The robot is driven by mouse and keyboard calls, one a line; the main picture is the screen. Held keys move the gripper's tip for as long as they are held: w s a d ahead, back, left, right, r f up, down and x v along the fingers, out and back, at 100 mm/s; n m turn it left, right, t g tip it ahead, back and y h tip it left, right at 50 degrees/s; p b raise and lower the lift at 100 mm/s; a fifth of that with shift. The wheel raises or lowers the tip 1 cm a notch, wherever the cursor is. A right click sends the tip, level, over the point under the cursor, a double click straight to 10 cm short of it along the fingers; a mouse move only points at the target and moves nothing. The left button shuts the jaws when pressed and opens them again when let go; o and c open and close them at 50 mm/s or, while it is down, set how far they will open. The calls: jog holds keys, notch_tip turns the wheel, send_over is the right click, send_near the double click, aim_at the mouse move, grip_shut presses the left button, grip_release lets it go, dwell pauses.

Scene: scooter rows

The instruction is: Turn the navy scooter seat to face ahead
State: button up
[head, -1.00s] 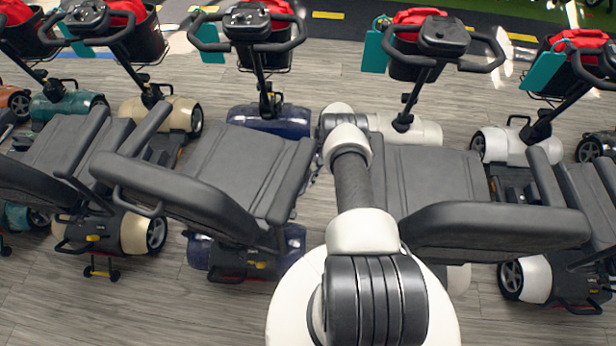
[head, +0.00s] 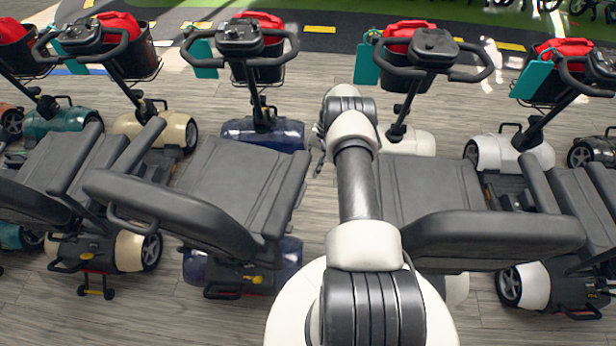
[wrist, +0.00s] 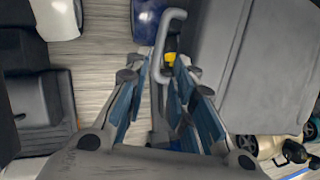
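The navy scooter stands left of my arm in the head view, with its shiny navy front body (head: 262,135) and rear body showing. Its dark grey seat (head: 232,185) is turned at an angle, with the backrest (head: 185,210) toward the lower left. In the wrist view a large grey seat panel (wrist: 250,65) fills the right side. A thin grey bent bar (wrist: 163,60) runs beside it. My gripper (wrist: 168,85) is open, its blue-padded fingers on either side of the bar. Contact cannot be told. In the head view my arm mostly hides the gripper.
A white scooter's seat (head: 430,185) is close on the right of my arm. A cream scooter (head: 155,130) stands to the left, and more scooters flank both sides. Bare wood floor (head: 325,215) shows in the narrow gap beside the navy seat.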

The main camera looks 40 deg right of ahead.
jog(key=shift+d+r, duration=0.25)
jog(key=shift+r, duration=0.25)
jog(key=shift+c, duration=0.2)
